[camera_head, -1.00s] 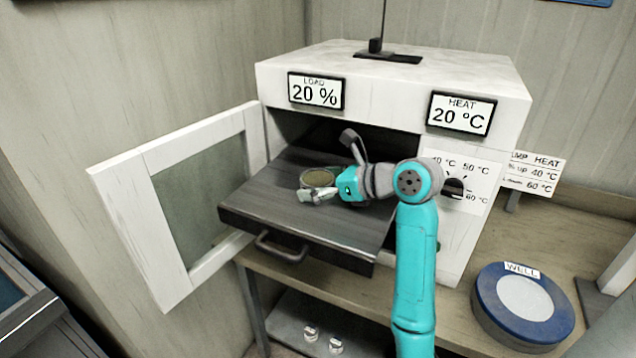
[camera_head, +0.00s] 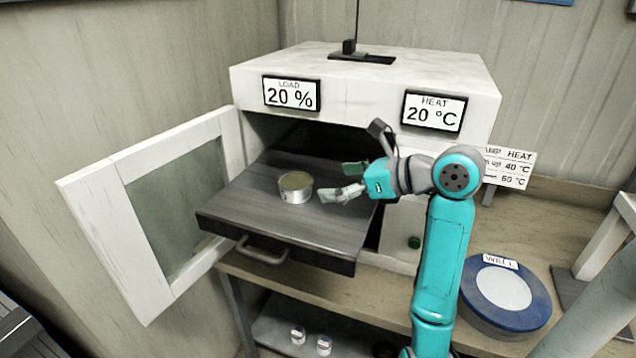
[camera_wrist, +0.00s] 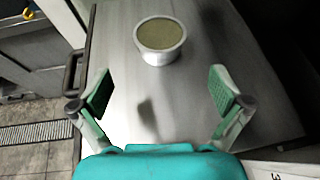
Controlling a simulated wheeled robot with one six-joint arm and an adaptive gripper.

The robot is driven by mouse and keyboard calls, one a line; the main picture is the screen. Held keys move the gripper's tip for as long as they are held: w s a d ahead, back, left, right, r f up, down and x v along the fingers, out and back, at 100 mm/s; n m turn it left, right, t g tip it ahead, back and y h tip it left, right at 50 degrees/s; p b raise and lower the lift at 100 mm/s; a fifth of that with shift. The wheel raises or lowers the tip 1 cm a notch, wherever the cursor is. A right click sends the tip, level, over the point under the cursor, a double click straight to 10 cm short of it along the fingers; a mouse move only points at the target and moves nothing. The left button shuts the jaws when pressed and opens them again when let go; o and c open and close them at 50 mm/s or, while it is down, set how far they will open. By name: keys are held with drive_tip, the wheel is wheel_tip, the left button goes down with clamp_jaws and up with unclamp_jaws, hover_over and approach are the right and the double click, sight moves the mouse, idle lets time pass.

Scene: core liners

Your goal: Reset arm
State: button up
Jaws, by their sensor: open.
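My gripper (camera_head: 346,182) is open and empty above the pulled-out tray of the oven, to the right of a small round tin. The tin (camera_head: 295,187) stands upright on the tray (camera_head: 250,205), with a greenish-brown fill and a pale wall. In the wrist view, the tin (camera_wrist: 160,40) stands ahead of the spread fingers (camera_wrist: 165,95), apart from both.
The white oven (camera_head: 370,85) reads load 20 % and heat 20 °C. Its door (camera_head: 90,215) hangs open on the left. A blue round pad (camera_head: 505,300) marked WELL lies on the bench at right. Two small white pieces (camera_head: 310,340) sit on the lower shelf.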

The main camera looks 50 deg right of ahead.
drive_tip(key=shift+v, duration=0.8)
drive_tip(key=shift+s, duration=0.1)
